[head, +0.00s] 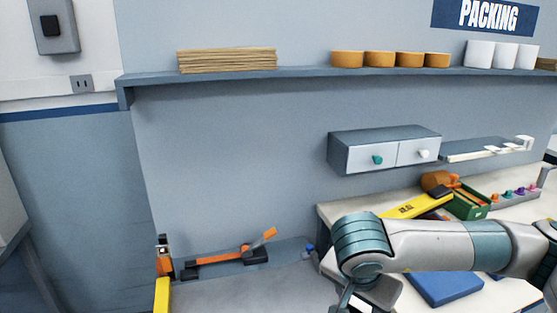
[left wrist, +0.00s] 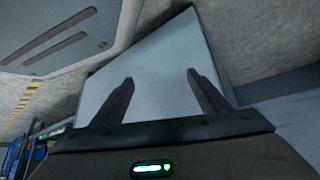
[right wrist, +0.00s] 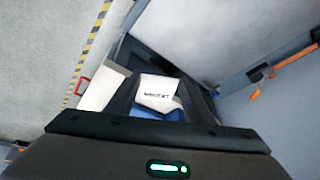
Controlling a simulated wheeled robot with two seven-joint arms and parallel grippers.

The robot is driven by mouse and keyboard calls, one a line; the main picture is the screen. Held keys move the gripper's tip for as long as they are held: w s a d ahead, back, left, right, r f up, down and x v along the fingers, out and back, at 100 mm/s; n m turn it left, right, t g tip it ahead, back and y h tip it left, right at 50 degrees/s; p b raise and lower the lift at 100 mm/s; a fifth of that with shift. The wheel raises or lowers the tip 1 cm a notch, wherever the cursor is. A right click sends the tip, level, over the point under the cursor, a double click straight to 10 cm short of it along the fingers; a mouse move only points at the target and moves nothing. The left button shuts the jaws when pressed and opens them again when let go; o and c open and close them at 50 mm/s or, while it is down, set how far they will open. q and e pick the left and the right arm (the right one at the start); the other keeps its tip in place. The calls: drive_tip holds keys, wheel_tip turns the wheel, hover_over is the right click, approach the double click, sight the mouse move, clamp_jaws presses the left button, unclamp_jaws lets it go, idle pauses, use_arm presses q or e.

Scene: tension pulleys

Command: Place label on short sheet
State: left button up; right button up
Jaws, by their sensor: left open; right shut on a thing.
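My right gripper (right wrist: 160,88) is shut on a white label (right wrist: 156,90) with dark print, seen between its fingers in the right wrist view. In the head view my right arm comes in from the right and its hand points down at the bottom edge, largely cut off. My left gripper (left wrist: 162,82) is open and empty in the left wrist view, with a plain pale grey-blue panel (left wrist: 155,60) beyond its fingers. It is not in the head view. I cannot pick out the short sheet with certainty.
A blue flat pad (head: 445,288) lies on the bench beside my right arm. A yellow tool (head: 415,206) and a green box (head: 470,203) sit behind it. A drawer unit (head: 370,158) is on the wall. An orange strapping tool (head: 230,254) lies on a lower surface at left.

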drive_tip(key=d+n, duration=0.1)
drive_tip(key=n, duration=0.1)
drive_tip(key=d+n+y, duration=0.1)
drive_tip(key=n, duration=0.1)
drive_tip(key=shift+s+d, duration=0.15)
drive_tip(key=shift+s, duration=0.15)
drive_tip(key=n, duration=0.1)
drive_tip(key=d+n+y, duration=0.1)
drive_tip(key=n, duration=0.1)
drive_tip(key=d+n+y, duration=0.1)
drive_tip(key=shift+s+d+r+n+t, duration=0.1)
drive_tip(key=shift+s+r+n+t, duration=0.2)
drive_tip(key=shift+s+r, duration=0.1)
